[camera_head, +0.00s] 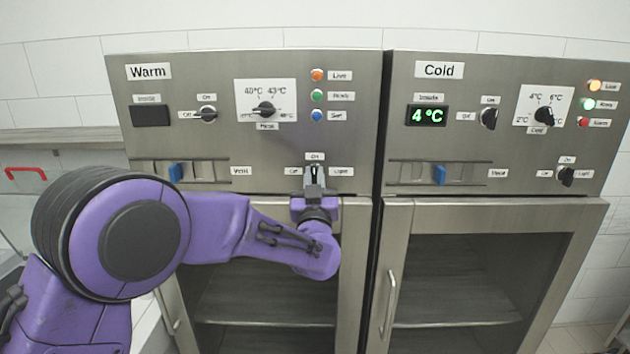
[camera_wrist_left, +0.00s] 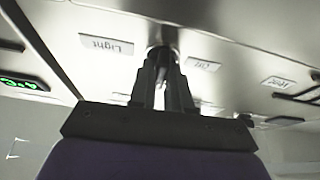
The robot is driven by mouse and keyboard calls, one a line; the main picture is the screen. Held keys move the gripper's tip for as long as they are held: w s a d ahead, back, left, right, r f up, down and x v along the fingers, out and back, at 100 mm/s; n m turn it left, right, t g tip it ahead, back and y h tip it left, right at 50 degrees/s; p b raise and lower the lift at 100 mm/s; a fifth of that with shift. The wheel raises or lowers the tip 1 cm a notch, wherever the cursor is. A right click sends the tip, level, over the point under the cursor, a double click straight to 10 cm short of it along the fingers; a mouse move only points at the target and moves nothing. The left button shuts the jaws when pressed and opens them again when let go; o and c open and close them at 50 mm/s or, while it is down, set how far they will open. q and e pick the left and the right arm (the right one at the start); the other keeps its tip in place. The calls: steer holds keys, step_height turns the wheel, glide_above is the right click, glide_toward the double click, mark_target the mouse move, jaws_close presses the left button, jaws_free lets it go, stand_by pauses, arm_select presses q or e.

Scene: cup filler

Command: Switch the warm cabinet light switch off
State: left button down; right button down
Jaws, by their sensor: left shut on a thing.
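The warm cabinet (camera_head: 345,120) stands on the left side of the head view, with a "Warm" label at its top left. Its light switch is at the lower right of the panel, among the "On", "Off" and "Light" labels. My left gripper (camera_head: 314,177) covers the switch in the head view, so its pointing cannot be told there. In the left wrist view, my left gripper (camera_wrist_left: 163,85) is shut on the dark light switch knob (camera_wrist_left: 162,54), between the "Light" and "Off" labels. My right gripper is in neither view.
The cold cabinet (camera_head: 465,75) stands close on the right, with a green 4 °C display. Other warm knobs, the power knob (camera_head: 208,114) and the temperature knob (camera_head: 264,109), sit above. A blue vent slider (camera_head: 176,173) is left of my gripper. Glass doors with handles are below.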

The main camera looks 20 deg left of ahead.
arm_select(q)
steer(key=n+y+b, duration=0.1)
steer(key=n, duration=0.1)
steer(key=n+y+b, duration=0.1)
steer(key=n, duration=0.1)
steer(key=shift+f+g+b, duration=0.2)
steer(key=shift+g+b, duration=0.2)
steer(key=n+g+y+b, duration=0.1)
steer(key=n, duration=0.2)
steer(key=n+g+y+b, duration=0.1)
steer(key=n+b, duration=0.1)
steer(key=n, duration=0.1)
steer(key=shift+n, duration=0.3)
steer(key=n+g+y+b, duration=0.1)
steer(key=n+g, duration=0.1)
steer(key=n, duration=0.3)
steer(key=shift+r+b, duration=0.15)
steer(key=shift+b, duration=0.2)
steer(key=n+g, duration=0.1)
steer(key=n, duration=0.2)
steer(key=n+g+b, duration=0.1)
steer(key=n, duration=0.2)
steer(key=shift+r+g, duration=0.1)
steer(key=shift+g, duration=0.2)
steer(key=shift+b, duration=0.3)
steer(key=c, duration=1.2)
jaws_free()
steer(key=shift+o, duration=0.2)
